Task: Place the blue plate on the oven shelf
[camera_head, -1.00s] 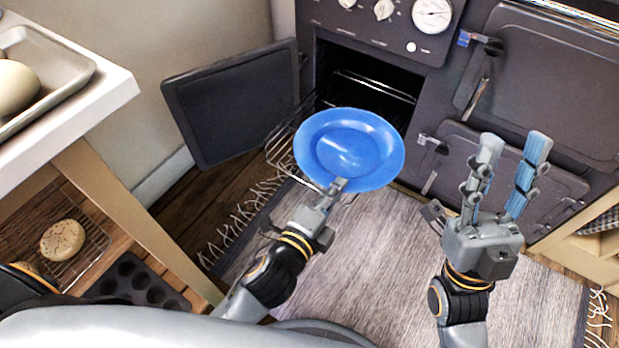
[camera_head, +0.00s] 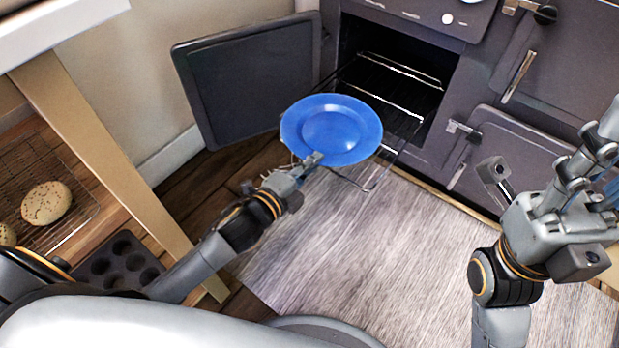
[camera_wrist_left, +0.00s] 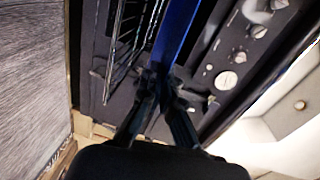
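The blue plate (camera_head: 331,128) is held roughly level in the head view, in front of the open oven and over the wire oven shelf (camera_head: 381,163). The shelf sticks out of the oven opening and the plate hides part of it. My left gripper (camera_head: 311,163) is shut on the plate's near rim. In the left wrist view the plate (camera_wrist_left: 177,30) shows edge-on between the fingers (camera_wrist_left: 160,80), with the shelf wires (camera_wrist_left: 122,45) beside it. My right gripper (camera_head: 548,160) is open and empty at the right, partly cut off by the picture edge.
The dark oven door (camera_head: 253,80) stands open to the left of the shelf. The grey rug (camera_head: 370,270) in front is clear.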

